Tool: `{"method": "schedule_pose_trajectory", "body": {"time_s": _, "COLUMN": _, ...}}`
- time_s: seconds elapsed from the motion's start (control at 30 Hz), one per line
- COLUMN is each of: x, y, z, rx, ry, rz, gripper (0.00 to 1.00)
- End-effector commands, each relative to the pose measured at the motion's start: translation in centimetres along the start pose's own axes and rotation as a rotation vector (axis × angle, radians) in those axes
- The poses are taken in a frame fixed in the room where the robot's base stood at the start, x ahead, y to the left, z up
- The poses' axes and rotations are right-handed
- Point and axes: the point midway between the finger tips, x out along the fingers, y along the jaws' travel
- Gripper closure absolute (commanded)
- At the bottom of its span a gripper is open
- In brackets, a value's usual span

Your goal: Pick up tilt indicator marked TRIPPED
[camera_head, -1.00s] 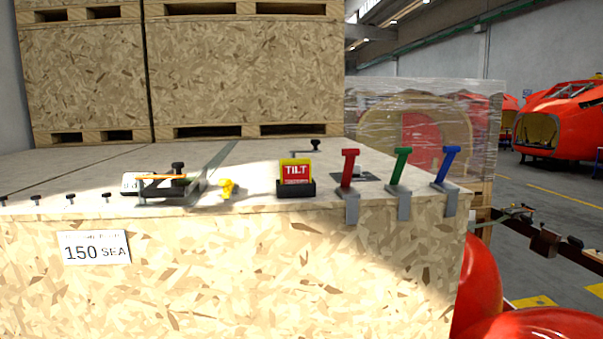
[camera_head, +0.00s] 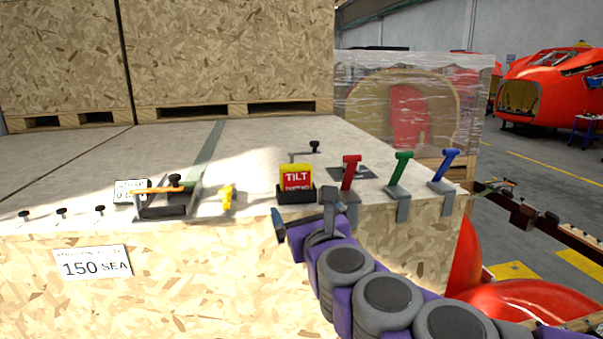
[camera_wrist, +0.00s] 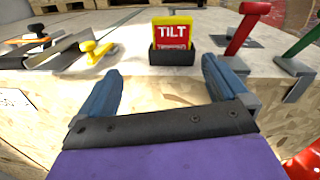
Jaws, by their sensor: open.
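The tilt indicator (camera_head: 296,178) is a yellow and red block with the word TILT on its face. It stands upright in a small black holder (camera_head: 297,196) near the front edge of the crate top. It also shows in the wrist view (camera_wrist: 173,30), straight ahead of my gripper. The smaller lettering under TILT is too blurred to read. My gripper (camera_wrist: 160,85) is open and empty, its two blue fingers apart on either side below the holder. In the head view my gripper (camera_head: 305,218) is just in front of the holder, not touching the indicator.
Red (camera_head: 350,172), green (camera_head: 399,174) and blue (camera_head: 445,168) clamps line the crate edge at right. A yellow knob (camera_head: 228,197) and a metal fixture (camera_head: 166,205) are at left. Stacked crates (camera_head: 230,55) stand behind. The crate top between is mostly clear.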

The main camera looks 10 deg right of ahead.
Motion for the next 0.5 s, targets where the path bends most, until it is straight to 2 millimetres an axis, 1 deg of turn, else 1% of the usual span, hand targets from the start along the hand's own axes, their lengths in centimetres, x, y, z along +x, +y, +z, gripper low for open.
{"method": "schedule_pose_trajectory", "body": {"time_s": 0.03, "x": 0.2, "y": -0.5, "z": 0.1, "rx": 0.060, "ry": 0.011, "rz": -0.030, "gripper": 0.00}}
{"method": "schedule_pose_trajectory", "body": {"time_s": 0.1, "x": 0.3, "y": -1.4, "z": -0.2, "rx": 0.118, "ry": 0.022, "rz": -0.061, "gripper": 0.00}}
{"method": "schedule_pose_trajectory", "body": {"time_s": 0.17, "x": 0.5, "y": -2.1, "z": -0.5, "rx": 0.149, "ry": 0.028, "rz": -0.079, "gripper": 0.00}}
{"method": "schedule_pose_trajectory", "body": {"time_s": 0.27, "x": 1.3, "y": -3.3, "z": -0.8, "rx": 0.167, "ry": 0.032, "rz": -0.087, "gripper": 0.00}}
{"method": "schedule_pose_trajectory", "body": {"time_s": 0.4, "x": 3.5, "y": -4.6, "z": -1.1, "rx": 0.170, "ry": 0.034, "rz": -0.089, "gripper": 0.00}}
{"method": "schedule_pose_trajectory", "body": {"time_s": 0.5, "x": 5.2, "y": -5.0, "z": -1.2, "rx": 0.171, "ry": 0.033, "rz": -0.087, "gripper": 0.00}}
